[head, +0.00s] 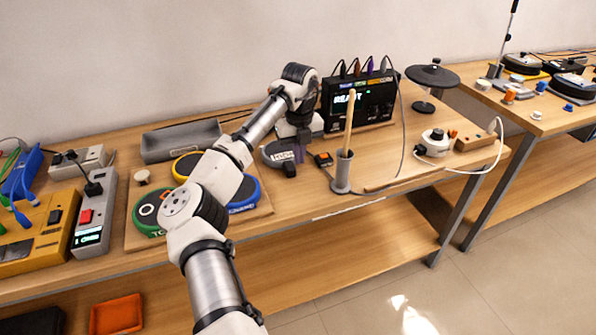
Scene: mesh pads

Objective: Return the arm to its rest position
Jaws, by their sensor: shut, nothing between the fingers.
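My arm reaches from the bottom of the head view up over the wooden bench (330,207), bent at the wrist. My gripper (299,153) points down, shut and empty, at the right side of a grey round pad (277,152). I cannot tell whether the fingertips touch the pad. A green pad (147,217), a yellow pad (183,165) and a blue pad (245,197) lie to the left on a board. My arm hides parts of the yellow and blue pads.
A black box with a lit display (362,100) stands behind the gripper. A grey cup (342,172) holding a wooden stick (349,122) is close on the right. A grey tray (180,140) lies at the back left. A power strip (93,215) is far left.

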